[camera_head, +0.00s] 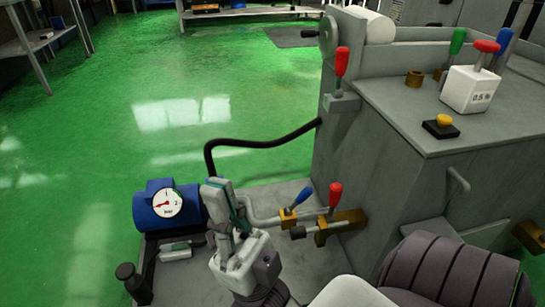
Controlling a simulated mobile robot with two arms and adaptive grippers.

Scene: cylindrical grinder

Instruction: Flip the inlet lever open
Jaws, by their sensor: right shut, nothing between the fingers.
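Two small valve levers stand low beside the machine: a blue-handled lever (301,196) and a red-handled lever (335,196), both tilted upward on brass valve bodies (340,226) joined to grey pipe. I cannot tell which one is the inlet lever. My right gripper (218,190) is shut and empty, pointing up, just left of the blue lever and apart from it in the picture. It partly covers the pipe and the blue pump's right end. My left gripper is out of view.
A blue pump (150,208) with a round gauge (167,203) sits on the grey base plate (295,268). A black hose (262,143) arches to the grey machine (375,150). The machine carries another red lever (342,62).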

